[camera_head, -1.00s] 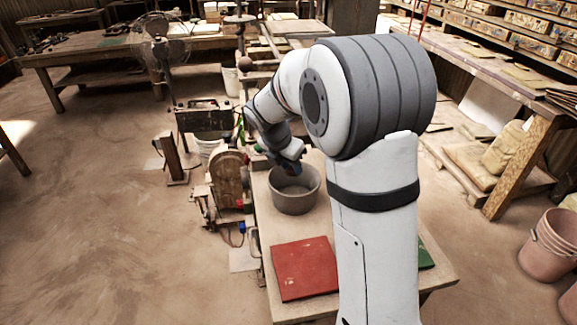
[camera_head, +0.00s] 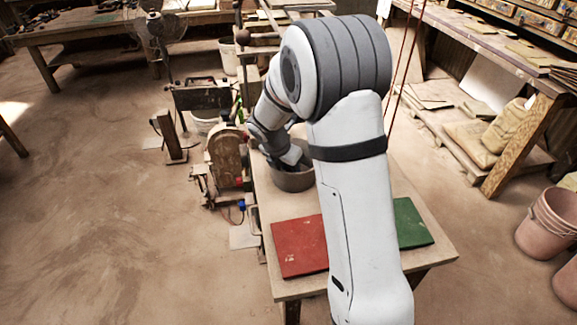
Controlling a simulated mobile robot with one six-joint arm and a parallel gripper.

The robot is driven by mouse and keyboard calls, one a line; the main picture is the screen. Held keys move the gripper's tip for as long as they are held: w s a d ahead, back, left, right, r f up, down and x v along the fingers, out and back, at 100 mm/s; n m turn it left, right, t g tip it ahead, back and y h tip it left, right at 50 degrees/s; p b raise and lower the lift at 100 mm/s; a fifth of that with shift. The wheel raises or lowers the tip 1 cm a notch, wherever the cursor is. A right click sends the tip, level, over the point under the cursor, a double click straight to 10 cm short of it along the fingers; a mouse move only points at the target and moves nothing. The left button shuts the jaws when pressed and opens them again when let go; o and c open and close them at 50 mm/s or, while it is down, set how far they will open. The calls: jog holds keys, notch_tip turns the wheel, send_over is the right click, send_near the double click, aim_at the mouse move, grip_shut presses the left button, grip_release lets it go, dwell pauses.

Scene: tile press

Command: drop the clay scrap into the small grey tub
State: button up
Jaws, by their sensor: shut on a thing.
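The small grey tub (camera_head: 296,182) stands on the small table behind the red tile, partly covered by my arm. My gripper (camera_head: 298,162) is at the tub's mouth, its end reaching over or into the opening; how deep I cannot tell. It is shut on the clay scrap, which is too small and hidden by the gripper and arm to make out.
A red tile (camera_head: 299,247) and a green tile (camera_head: 410,224) lie on the small table (camera_head: 285,213). A machine with a round wooden disc (camera_head: 226,158) stands close at its left. Pink buckets (camera_head: 548,225) are on the floor at right. Open floor lies left.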

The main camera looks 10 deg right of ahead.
jog(key=shift+f, duration=0.5)
jog(key=shift+s+f+b, duration=0.1)
jog(key=shift+b, duration=0.2)
jog(key=o, duration=1)
jog(key=shift+s+f, duration=0.1)
jog(key=shift+f, duration=0.05)
